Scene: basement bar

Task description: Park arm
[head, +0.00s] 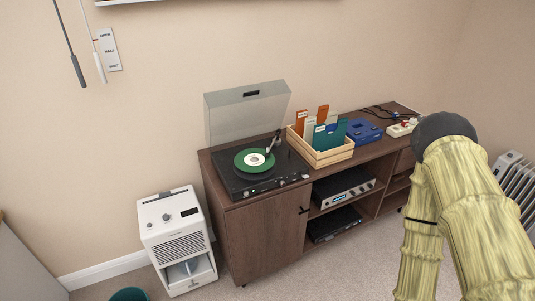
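My arm (478,220) shows at the right of the head view, with pale yellow bamboo-like links and a dark grey rounded joint (443,130) at the top. The links run down out of the bottom edge of the picture. I cannot make out my gripper or its fingers in this view. No object is seen in contact with the arm.
A brown cabinet (262,234) bears a turntable (240,183) with its lid up, a wooden record crate (334,157) and a blue box (364,132). A white dehumidifier-like unit (180,248) stands left. A radiator (515,178) is at right. Carpet (345,268) lies clear in front.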

